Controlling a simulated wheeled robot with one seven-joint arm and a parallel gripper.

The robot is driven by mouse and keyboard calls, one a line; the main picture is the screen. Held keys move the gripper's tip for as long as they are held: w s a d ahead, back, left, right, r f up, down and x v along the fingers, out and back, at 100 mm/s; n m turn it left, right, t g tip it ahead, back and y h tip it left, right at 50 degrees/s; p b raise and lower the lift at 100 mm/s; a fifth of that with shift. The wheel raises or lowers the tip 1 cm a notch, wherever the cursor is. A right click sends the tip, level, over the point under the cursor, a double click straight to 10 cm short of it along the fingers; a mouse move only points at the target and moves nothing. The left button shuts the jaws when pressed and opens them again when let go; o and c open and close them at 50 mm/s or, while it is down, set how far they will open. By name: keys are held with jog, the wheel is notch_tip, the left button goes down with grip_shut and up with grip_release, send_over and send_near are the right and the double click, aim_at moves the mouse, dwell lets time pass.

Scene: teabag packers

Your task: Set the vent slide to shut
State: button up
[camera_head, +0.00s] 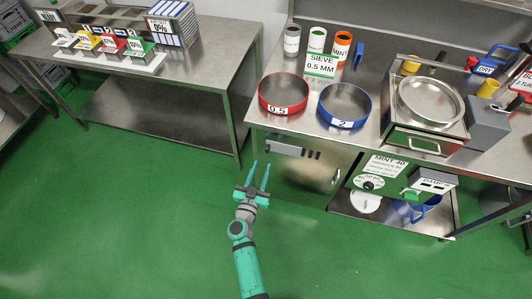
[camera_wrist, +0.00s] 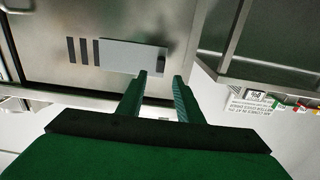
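The vent slide (camera_head: 283,150) is a pale grey plate on the front of the steel cabinet below the bench top. It also shows in the wrist view (camera_wrist: 130,56), with a small darker tab at its right end. Three dark vent slots (camera_wrist: 83,50) show uncovered beside the plate; in the head view the slots (camera_head: 309,155) lie to its right. My gripper (camera_head: 261,164) is open and empty, in front of and slightly below the slide's left end. In the wrist view its fingertips (camera_wrist: 160,74) flank the tab's end; contact cannot be told.
Above the vent, a red sieve (camera_head: 283,109) and a blue sieve (camera_head: 344,122) stand on the bench. A control dial (camera_head: 369,183) and a grey box with a green part (camera_head: 430,181) are at the right. A side table (camera_head: 170,72) stands left. The green floor around my arm is clear.

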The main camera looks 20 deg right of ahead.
aim_at(267, 151)
jog(key=x, duration=0.8)
grip_shut()
